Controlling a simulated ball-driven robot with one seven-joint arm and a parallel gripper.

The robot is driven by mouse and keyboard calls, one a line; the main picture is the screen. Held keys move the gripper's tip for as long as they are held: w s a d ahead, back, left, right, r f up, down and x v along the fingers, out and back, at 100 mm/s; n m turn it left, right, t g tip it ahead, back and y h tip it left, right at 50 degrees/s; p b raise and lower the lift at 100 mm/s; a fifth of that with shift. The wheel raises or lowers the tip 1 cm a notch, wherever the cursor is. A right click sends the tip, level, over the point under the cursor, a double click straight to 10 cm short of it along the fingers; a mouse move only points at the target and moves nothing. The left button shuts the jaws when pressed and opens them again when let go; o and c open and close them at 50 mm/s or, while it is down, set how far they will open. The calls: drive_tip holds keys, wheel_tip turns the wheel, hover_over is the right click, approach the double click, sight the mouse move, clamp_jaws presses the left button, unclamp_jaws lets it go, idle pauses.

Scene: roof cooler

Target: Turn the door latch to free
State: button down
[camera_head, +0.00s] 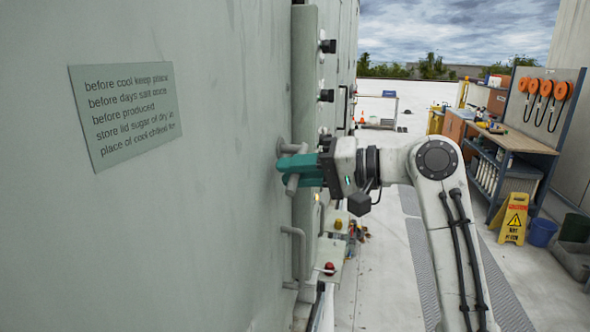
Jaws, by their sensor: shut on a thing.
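The grey-green cooler door (170,230) fills the left side of the view. The door latch (292,185) is a grey bar handle near the door's right edge, with a round boss (281,147) behind it. My gripper (297,166), with teal fingers, reaches in from the right and is shut on the latch bar. The fingers hide the middle of the bar. The bar's lower end shows below the fingers, tilted slightly. A fixed grey pull handle (299,250) is on the door below.
A sign plate (125,113) is on the door. Black knobs (327,46) jut from the panel edge, and a red button (329,268) is lower down. A workbench (520,142), yellow wet-floor sign (513,218) and blue bucket (542,232) stand right. The walkway between is mostly clear.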

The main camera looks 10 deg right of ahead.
drive_tip(key=r+m, duration=0.1)
drive_tip(key=r+m+g, duration=0.1)
drive_tip(key=m, duration=0.1)
drive_tip(key=shift+s+m, duration=0.15)
drive_tip(key=shift+m, duration=0.15)
drive_tip(key=shift+r+m, duration=0.15)
drive_tip(key=shift+m, duration=0.15)
drive_tip(key=shift+r, duration=0.15)
drive_tip(key=c, duration=1.1)
unclamp_jaws()
drive_tip(key=shift+d, duration=0.3)
drive_tip(key=b+v, duration=0.3)
drive_tip(key=v, duration=0.7)
drive_tip(key=shift+d, duration=0.15)
